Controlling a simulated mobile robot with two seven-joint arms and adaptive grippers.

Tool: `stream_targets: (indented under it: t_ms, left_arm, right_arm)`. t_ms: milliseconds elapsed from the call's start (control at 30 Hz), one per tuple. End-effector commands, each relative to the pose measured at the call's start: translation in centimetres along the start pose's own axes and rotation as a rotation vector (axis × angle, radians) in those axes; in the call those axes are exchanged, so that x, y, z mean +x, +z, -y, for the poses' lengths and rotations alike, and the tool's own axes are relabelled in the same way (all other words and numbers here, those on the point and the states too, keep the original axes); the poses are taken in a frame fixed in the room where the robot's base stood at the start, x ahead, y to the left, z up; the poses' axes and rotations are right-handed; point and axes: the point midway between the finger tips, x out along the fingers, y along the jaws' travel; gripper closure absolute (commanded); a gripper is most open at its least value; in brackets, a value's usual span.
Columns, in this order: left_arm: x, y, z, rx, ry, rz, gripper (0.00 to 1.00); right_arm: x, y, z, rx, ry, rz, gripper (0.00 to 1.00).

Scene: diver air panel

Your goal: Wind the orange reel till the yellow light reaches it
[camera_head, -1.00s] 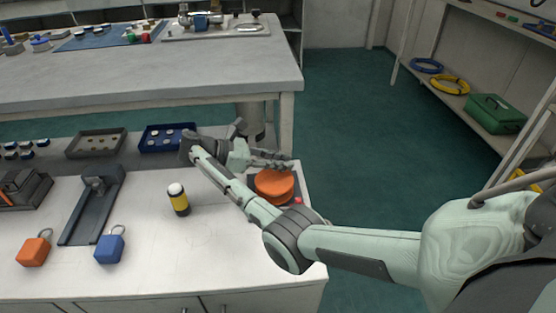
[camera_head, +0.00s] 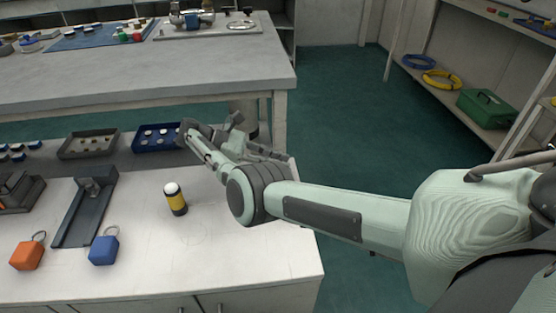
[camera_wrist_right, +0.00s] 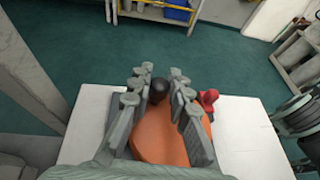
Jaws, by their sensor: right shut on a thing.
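The orange reel (camera_wrist_right: 160,132) shows in the right wrist view, lying flat near the edge of the white bench, with a black knob (camera_wrist_right: 158,89) standing at its far side. My right gripper (camera_wrist_right: 159,82) is over the reel, with its fingers on both sides of the knob, shut on it. In the head view my right gripper (camera_head: 272,155) and forearm hide the reel. My left gripper is not in view.
A red knob (camera_wrist_right: 208,97) sits just right of the reel in the wrist view. An orange padlock-like block (camera_head: 27,255), a blue one (camera_head: 104,250) and a grey bracket (camera_head: 86,212) are on the bench's left. A blue tray (camera_head: 158,139) stands behind. The front middle is clear.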

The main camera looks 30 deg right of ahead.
Motion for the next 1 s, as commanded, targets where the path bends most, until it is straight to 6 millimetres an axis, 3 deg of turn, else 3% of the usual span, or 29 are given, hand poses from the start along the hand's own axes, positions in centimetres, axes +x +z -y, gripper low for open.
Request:
stream_targets:
  t_ms: [100,133,267,733,867,1000]
  left_arm:
    - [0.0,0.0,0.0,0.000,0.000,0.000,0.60]
    - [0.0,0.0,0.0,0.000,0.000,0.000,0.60]
    - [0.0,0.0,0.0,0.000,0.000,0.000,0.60]
    - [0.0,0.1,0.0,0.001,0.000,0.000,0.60]
    - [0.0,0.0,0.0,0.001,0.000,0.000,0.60]
    - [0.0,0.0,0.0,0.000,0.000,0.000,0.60]
  right_arm:
    - [0.0,0.0,0.0,0.000,-0.001,0.000,1.00]
    - [0.0,0.0,0.0,0.000,-0.001,0.000,0.79]
    - [0.0,0.0,0.0,0.000,0.000,0.000,0.63]
    - [-0.6,0.7,-0.1,0.002,0.006,-0.008,0.62]
    - [-1.1,2.1,0.1,0.002,0.000,-0.007,0.62]
    - [-2.1,5.0,0.0,0.007,0.001,-0.003,0.62]
